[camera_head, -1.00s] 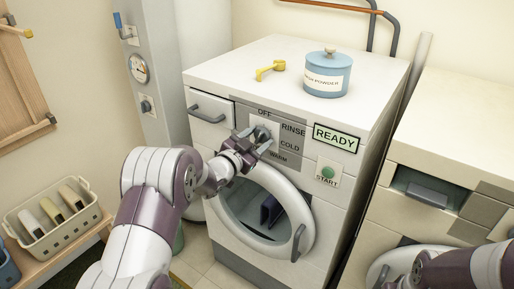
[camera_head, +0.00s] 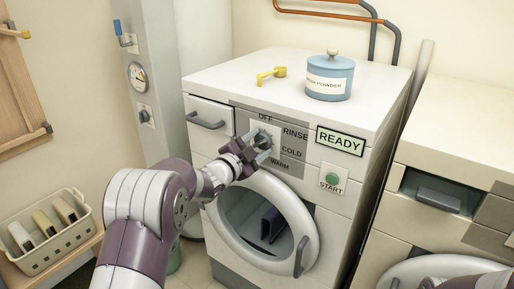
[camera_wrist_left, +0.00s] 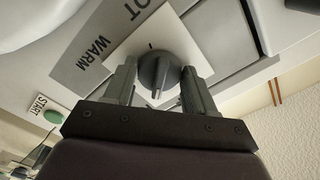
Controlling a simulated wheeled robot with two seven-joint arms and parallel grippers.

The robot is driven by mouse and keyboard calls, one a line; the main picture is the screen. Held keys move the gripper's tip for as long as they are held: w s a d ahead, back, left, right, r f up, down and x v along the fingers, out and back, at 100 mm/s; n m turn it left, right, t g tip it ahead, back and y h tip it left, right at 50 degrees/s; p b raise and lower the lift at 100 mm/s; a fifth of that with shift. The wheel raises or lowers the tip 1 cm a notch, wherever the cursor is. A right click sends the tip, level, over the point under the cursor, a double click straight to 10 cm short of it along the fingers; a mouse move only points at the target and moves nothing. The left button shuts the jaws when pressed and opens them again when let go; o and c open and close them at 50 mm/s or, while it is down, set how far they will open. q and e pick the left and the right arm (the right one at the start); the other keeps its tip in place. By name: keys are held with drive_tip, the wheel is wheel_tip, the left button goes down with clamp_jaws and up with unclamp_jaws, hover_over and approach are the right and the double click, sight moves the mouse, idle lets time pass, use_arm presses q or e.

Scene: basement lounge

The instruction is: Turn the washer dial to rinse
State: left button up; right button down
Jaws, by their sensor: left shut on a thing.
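The washer dial (camera_head: 264,139) is a grey round knob on a pale square plate, on the front panel of the white washer (camera_head: 215,88). Around it are the labels OFF (camera_head: 265,117), RINSE (camera_head: 295,133), COLD (camera_head: 291,153) and WARM (camera_head: 280,163). My left gripper (camera_head: 258,150) is at the dial, its fingers on either side of the knob. In the left wrist view the dial (camera_wrist_left: 158,72) sits between the fingers, with a raised grip towards the camera. I cannot tell which label it points to. My right gripper is out of view.
The lit display (camera_head: 340,141) reads READY, above the START button (camera_head: 332,178). The round door (camera_head: 306,218) below is shut. A blue powder tin (camera_head: 328,80) and a yellow scoop (camera_head: 271,75) stand on top. A second machine (camera_head: 455,130) is at the right.

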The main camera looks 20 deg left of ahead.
use_arm(q)
drive_tip(key=o, duration=1)
drive_tip(key=v, duration=1.2)
drive_tip(key=shift+s, duration=0.3)
drive_tip(key=shift+a, duration=0.15)
